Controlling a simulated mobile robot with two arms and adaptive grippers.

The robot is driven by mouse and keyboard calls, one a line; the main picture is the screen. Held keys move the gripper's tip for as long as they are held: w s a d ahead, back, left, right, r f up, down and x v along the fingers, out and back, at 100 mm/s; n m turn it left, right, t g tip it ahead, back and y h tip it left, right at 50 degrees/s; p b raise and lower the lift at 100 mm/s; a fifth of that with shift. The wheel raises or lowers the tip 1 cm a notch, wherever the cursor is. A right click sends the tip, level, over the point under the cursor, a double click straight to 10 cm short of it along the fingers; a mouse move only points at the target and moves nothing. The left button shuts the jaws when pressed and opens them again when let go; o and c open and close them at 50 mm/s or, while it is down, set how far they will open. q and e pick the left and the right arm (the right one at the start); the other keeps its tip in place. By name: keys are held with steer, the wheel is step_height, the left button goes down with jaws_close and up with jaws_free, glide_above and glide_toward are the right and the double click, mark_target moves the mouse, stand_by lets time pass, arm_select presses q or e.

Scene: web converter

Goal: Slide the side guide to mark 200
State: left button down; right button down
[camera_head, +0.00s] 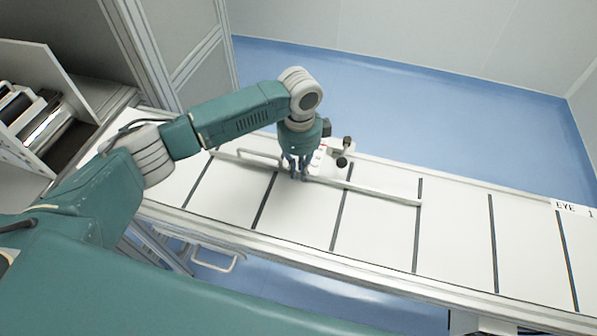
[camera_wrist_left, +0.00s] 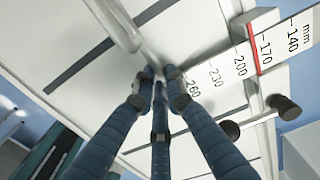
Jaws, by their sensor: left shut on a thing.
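The side guide (camera_head: 375,192) is a long pale bar lying along the white slatted table, and it also shows at the top of the left wrist view (camera_wrist_left: 120,25). The white scale (camera_wrist_left: 225,72) reads mm, with 140, 170, 200, 230 and 260. A red line (camera_wrist_left: 253,48) on it lies beside the 170 mark. My right gripper is out of view.
Black knobs (camera_head: 342,162) stand on a white block behind the guide. The table (camera_head: 455,235) with its dark cross slots is clear to the right. A white box holding rolls (camera_head: 45,125) stands at the left, and a panelled frame (camera_head: 200,60) rises behind my arm.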

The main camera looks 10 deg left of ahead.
arm_select(q)
steer(key=shift+w+r+b, duration=0.1)
steer(key=shift+w+b, duration=0.25)
steer(key=shift+w, duration=0.65)
steer(key=c, duration=1.7)
jaws_free()
steer(key=shift+s, duration=0.1)
